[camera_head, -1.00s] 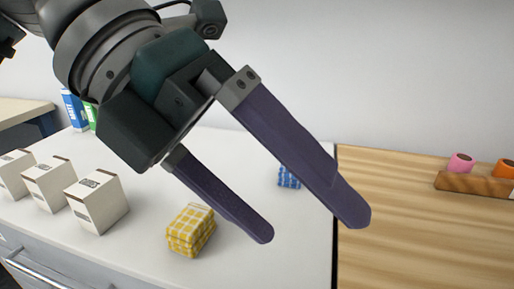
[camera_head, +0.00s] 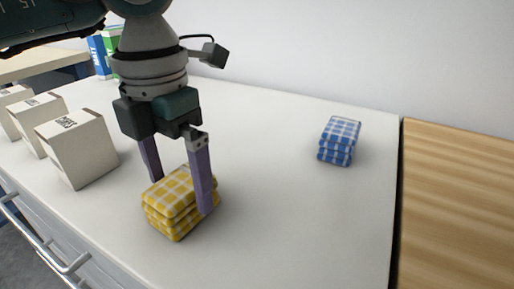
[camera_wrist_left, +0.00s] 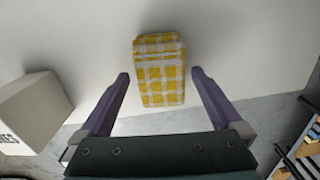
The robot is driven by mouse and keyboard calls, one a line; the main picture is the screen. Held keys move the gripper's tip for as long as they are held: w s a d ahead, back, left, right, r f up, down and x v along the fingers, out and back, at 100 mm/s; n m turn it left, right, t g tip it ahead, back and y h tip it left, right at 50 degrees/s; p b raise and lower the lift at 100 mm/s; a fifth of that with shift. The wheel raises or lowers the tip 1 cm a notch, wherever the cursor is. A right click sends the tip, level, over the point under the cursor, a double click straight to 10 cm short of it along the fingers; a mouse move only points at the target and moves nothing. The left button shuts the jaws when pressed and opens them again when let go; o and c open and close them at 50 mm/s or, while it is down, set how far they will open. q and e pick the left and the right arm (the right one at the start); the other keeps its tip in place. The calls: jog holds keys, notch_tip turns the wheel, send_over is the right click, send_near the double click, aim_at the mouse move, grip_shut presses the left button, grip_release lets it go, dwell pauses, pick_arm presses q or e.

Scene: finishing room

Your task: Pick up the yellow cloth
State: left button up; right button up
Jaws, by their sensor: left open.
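The yellow cloth (camera_head: 172,196) is a folded stack with yellow and white checks, lying on the white counter. My left gripper (camera_head: 180,194) points down over it and is open. One finger is in front of the cloth's right part and the other is at its far left side. In the left wrist view the yellow cloth (camera_wrist_left: 160,75) lies ahead, between the lines of the two open fingers (camera_wrist_left: 160,75), with a gap on both sides. My right gripper is not in view.
A folded blue checked cloth (camera_head: 340,141) lies farther back right on the white counter (camera_head: 270,215). Several white boxes (camera_head: 78,150) stand at left, one close to the gripper. Blue and green cartons (camera_head: 97,57) stand behind. A wooden surface (camera_head: 460,200) is at right.

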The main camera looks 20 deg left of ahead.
aim_at(178, 183)
pick_arm(q)
notch_tip(178, 183, down, 2)
jog(key=shift+f, duration=0.2)
jog(key=shift+w, duration=0.1)
jog(key=c, duration=1.3)
jog(key=shift+r, duration=0.15)
notch_tip(178, 183, up, 20)
jog(key=p, duration=0.3)
